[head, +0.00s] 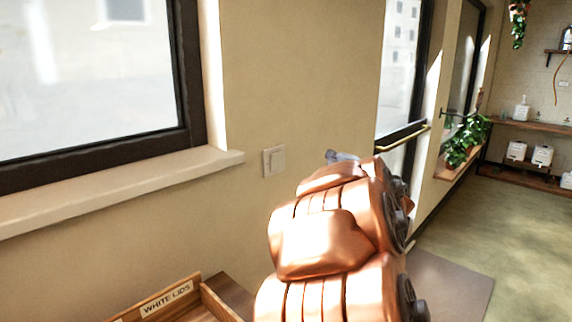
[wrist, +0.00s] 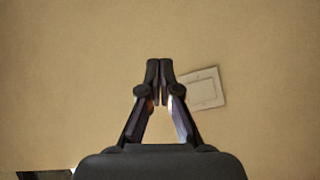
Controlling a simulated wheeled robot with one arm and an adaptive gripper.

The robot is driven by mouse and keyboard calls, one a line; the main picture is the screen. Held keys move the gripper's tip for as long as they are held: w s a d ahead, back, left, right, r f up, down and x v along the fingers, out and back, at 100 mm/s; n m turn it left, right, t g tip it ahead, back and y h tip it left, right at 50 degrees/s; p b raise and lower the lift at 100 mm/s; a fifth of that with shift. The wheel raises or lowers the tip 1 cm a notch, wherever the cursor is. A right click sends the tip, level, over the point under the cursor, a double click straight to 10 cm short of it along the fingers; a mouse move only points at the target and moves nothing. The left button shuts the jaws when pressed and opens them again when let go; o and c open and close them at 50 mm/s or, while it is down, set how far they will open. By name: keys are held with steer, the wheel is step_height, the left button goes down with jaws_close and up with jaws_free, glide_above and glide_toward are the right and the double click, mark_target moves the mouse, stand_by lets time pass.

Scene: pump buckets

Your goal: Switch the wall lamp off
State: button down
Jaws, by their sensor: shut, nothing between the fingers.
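A pale square wall switch (head: 273,161) is set in the beige wall, to the right of the window sill in the head view. It also shows in the wrist view (wrist: 203,90), slightly tilted, just right of the fingertips. My gripper (wrist: 160,66) is shut and empty, its fingertips pointing at the wall beside the switch's left edge. I cannot tell how far they are from the wall. In the head view my copper-coloured arm hides most of the gripper. The wall lamp is not in view.
A wooden box labelled WHITE LIDS (head: 167,299) stands low at the bottom left. A window sill (head: 120,187) juts out left of the switch. A glass door with a brass bar (head: 402,137) is on the right. Open floor (head: 520,225) lies beyond.

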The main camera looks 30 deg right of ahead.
mark_target(278, 157)
steer(key=s+a+f+n+t+y+b, duration=0.1)
steer(key=a+f+n+y, duration=0.3)
steer(key=n+y, duration=0.6)
steer(key=shift+s+f+n+t+y, duration=0.25)
steer(key=shift+f+t+y, duration=0.2)
steer(key=shift+t+y, duration=0.25)
steer(key=shift+w, duration=0.1)
steer(key=p+x, duration=0.2)
steer(key=x, duration=1.2)
steer(key=shift+p, duration=0.35)
